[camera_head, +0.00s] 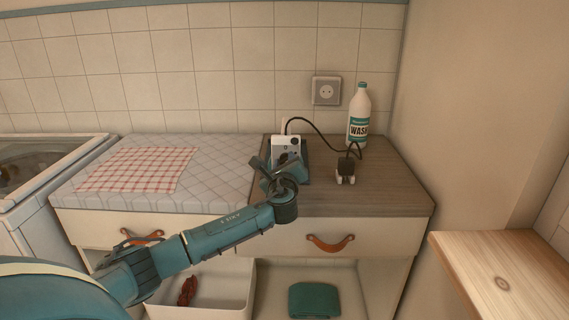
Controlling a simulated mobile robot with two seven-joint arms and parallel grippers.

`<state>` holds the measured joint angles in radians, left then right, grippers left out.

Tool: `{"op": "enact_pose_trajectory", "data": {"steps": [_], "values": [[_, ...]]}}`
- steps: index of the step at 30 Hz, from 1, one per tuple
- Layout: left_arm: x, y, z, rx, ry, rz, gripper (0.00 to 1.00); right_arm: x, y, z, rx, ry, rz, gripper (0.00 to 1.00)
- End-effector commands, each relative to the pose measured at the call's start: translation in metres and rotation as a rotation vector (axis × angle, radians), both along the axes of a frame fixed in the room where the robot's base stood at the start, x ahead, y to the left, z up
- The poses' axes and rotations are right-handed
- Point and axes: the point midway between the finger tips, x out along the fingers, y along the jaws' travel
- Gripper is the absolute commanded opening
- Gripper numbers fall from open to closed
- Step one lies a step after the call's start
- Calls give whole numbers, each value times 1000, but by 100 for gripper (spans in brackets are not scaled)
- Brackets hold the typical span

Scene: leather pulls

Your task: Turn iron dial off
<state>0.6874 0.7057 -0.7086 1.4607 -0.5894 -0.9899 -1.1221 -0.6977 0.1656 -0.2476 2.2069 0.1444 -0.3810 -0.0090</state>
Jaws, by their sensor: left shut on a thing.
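The iron (286,141) is a white and dark body standing on the wooden counter top, against a dark plate. Its dial sits low on the front and is mostly hidden by my gripper. My left gripper (277,167) reaches in from the lower left, with its fingers at the front of the iron. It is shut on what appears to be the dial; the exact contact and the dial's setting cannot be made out. My right gripper is not in view.
A quilted pad (220,170) with a checked cloth (138,169) lies left. Leather pulls (331,243) mark the drawers.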

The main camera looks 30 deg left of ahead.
Motion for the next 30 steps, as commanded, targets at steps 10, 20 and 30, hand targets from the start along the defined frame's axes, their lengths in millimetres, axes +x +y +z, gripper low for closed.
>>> {"op": "enact_pose_trajectory", "data": {"steps": [10, 20, 30], "values": [[-1, 0, -3, -191, -114, 1, 7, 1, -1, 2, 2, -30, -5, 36], [-1, 1, -5, -456, -279, 2, 7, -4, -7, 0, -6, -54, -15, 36], [-1, 2, -6, -702, -428, 1, 7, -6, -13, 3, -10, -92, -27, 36]]}}
